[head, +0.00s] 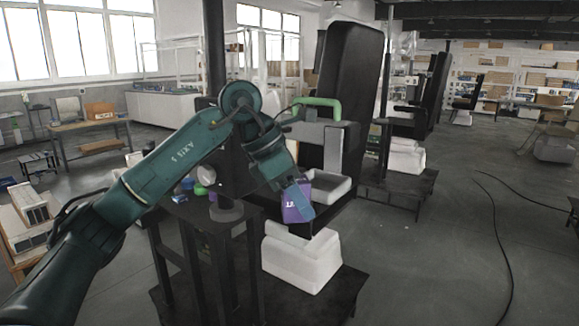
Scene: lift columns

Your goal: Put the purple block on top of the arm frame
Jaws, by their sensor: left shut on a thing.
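My left gripper (298,200) points down in the middle of the head view, at the end of my dark green arm. It is shut on the purple block (294,214), which hangs in the air in front of a white open tray. The gripper covers part of the block. A green curved frame (318,102) sits above and behind the block, beside a tall black seat-like column (349,65). It may be the arm frame, but I cannot tell for sure. My right gripper is out of view.
The white tray (331,196) is right behind the block. A white moulded piece (301,262) rests on a low dark platform (345,285) below. A dark table (184,211) with small coloured items stands left of the block. A cable crosses the open floor (440,270) at right.

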